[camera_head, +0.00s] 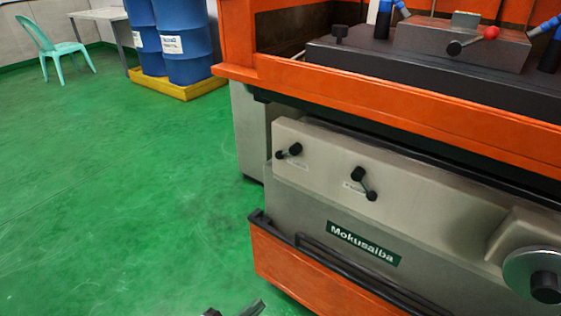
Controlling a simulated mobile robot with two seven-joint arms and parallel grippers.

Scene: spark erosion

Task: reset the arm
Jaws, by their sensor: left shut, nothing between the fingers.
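My left gripper (236,309) shows only as a small dark tip at the bottom edge of the head view, over the green floor. It is shut and holds nothing. Most of it and the rest of the left arm are out of the frame. My right gripper is not in view.
A large orange and grey machine (420,215) labelled Mokusaiba fills the right side, with crank handles and a round handwheel (535,272). Blue barrels (183,42) stand on a yellow pallet (190,90) at the back. A turquoise chair (55,48) stands by a table (102,14). The green floor at left is clear.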

